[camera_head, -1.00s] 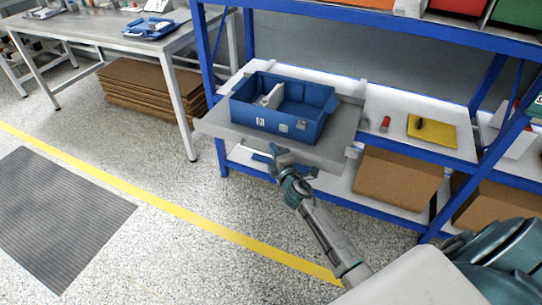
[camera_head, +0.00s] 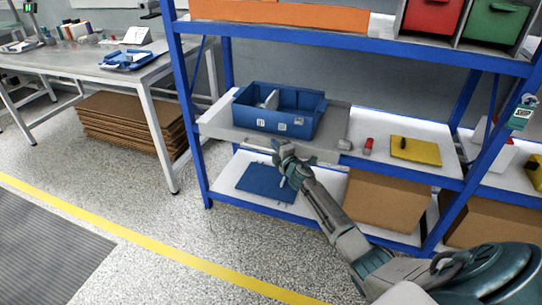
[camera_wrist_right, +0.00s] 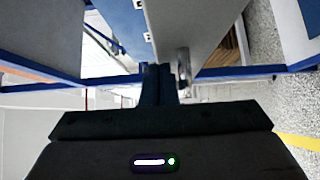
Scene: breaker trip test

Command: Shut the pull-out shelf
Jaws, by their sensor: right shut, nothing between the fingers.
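The grey pull-out shelf (camera_head: 222,127) is at the middle level of the blue rack, its front edge roughly in line with the rack's front. A blue bin (camera_head: 262,118) with a divider stands on it. My right gripper (camera_head: 279,150) is shut and empty at the shelf's front edge, near its middle. In the right wrist view the shut fingers (camera_wrist_right: 155,82) are close beside the shelf's front (camera_wrist_right: 195,28) and a metal handle (camera_wrist_right: 184,66); whether they touch is unclear. My left gripper is not in view.
A red item (camera_head: 368,146) and a yellow tray (camera_head: 415,151) lie right of the shelf. Below are a blue mat (camera_head: 265,184) and a cardboard box (camera_head: 385,203). A rack post (camera_head: 188,110) stands at left. The floor in front is clear.

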